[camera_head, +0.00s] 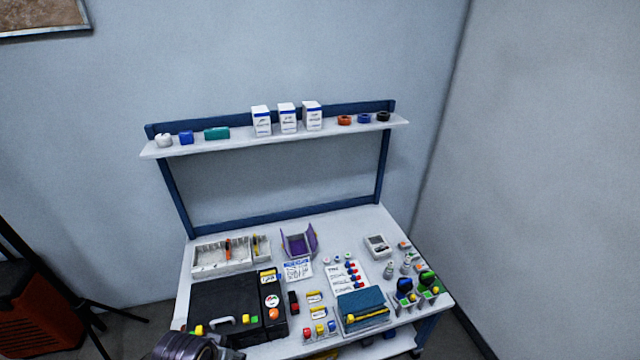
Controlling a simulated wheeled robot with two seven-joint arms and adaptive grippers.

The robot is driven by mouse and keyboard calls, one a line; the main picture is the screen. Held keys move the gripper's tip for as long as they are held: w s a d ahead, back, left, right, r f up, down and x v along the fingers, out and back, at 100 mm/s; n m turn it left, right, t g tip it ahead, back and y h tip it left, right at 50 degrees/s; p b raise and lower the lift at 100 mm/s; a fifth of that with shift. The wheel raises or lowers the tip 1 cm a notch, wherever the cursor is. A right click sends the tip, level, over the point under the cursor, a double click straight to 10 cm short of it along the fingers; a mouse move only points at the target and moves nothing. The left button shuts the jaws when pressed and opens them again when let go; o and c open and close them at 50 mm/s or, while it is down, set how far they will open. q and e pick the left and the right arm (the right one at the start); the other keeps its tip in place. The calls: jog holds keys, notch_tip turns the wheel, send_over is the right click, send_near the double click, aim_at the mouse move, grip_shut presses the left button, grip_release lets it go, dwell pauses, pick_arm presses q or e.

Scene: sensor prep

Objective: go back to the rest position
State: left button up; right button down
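A dark, rounded part of my own arm (186,346) shows at the bottom edge, in front of the near left corner of the workbench (372,222). No fingertips show on it. Neither my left gripper nor my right gripper is in view, so what they hold is hidden. On the bench, a black case (222,303) lies at the front left, close to my arm part. A blue-topped box (362,302) sits at the front, right of the middle. A purple open bin (299,242) stands at the back.
A white divided tray (222,258) is at the back left, and green and blue tools (416,286) stand at the right. A shelf (232,143) with boxes overhangs the bench. An orange case (38,310) and dark stand are left; floor between is clear.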

pick_arm(q)
jog(key=s+f+g, duration=0.1)
jog(key=s+f, duration=0.2)
jog(key=f, duration=2.8)
jog(key=s+a+f, duration=0.2)
jog(key=s+f, duration=0.8)
jog(key=s, duration=0.1)
jog(key=s+a+f+g, duration=0.1)
jog(key=s+a+f, duration=0.1)
jog(key=s+f, duration=0.8)
jog(key=shift+s, duration=0.7)
